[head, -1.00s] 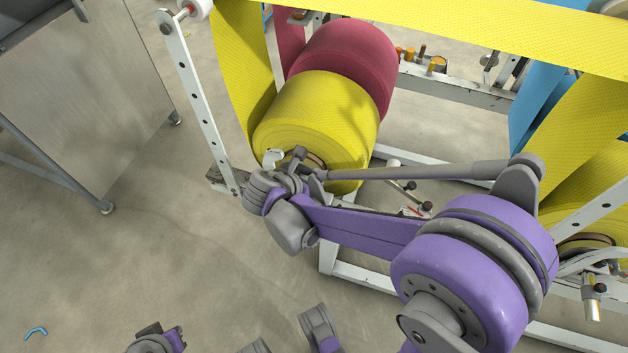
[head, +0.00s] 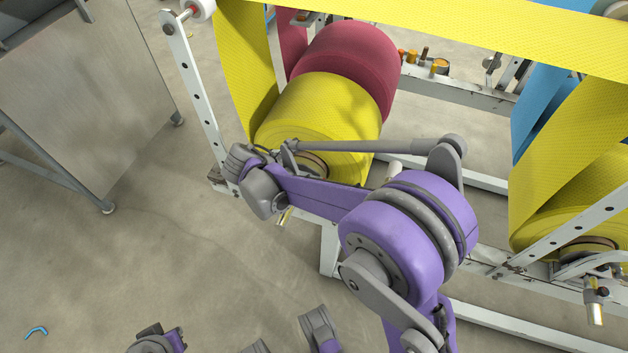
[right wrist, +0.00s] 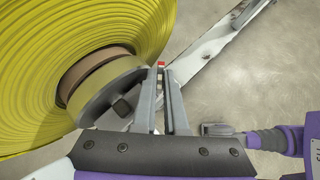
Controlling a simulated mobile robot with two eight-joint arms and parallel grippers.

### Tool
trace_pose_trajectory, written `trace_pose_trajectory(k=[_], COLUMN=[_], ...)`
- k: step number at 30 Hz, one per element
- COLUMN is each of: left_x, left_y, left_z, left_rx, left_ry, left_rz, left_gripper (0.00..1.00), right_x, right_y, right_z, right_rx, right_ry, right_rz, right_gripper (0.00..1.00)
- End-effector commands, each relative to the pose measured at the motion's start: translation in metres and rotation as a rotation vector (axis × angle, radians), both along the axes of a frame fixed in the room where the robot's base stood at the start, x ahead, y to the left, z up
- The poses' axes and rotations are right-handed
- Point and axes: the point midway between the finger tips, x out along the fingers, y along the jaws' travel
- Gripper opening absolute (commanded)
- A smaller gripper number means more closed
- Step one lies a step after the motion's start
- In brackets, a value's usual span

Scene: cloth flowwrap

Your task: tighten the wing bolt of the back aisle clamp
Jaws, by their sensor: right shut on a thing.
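The yellow roll (head: 318,108) hangs on the back of the frame, with its brown core (right wrist: 95,72) facing the aisle. In the right wrist view a grey round clamp hub (right wrist: 112,92) with a dark square shaft end (right wrist: 122,107) sits at the core. My right gripper (right wrist: 167,76) is beside the hub, its two fingers nearly parallel and close together. A small red-and-white piece (right wrist: 161,65) shows at the fingertips. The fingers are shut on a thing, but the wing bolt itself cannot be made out. In the head view my wrist hides the fingertips.
A red roll (head: 350,60) lies behind the yellow one. White frame rails (head: 200,90) stand close to my right wrist. Another yellow roll (head: 548,200) is at the right. A metal cabinet (head: 80,90) stands at the left, with open floor before it.

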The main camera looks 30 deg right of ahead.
Motion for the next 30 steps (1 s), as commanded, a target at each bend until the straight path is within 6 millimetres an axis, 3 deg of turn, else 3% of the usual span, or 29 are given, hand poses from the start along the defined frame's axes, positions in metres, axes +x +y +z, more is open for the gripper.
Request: trace_pose_trajectory(k=[12,13,15,30], left_x=[0.0000,0.0000,0.0000,0.0000], left_y=[0.0000,0.0000,0.0000,0.0000], left_z=[-0.0001,-0.0001,-0.0001,0.0000], left_rx=[0.000,0.000,0.000,0.000], left_ry=[0.000,0.000,0.000,0.000], left_rz=[0.000,0.000,0.000,0.000], left_gripper=[0.00,0.00,0.00,0.00], right_x=[0.0000,0.0000,0.0000,-0.0004], right_y=[-0.0001,-0.0001,-0.0001,0.0000], right_z=[-0.0002,-0.0002,-0.0002,0.0001], right_rx=[0.001,0.001,0.001,0.000], right_ry=[0.000,0.000,0.000,0.000], right_rz=[-0.008,-0.008,-0.008,0.010], right_gripper=[0.00,0.13,0.23,0.23])
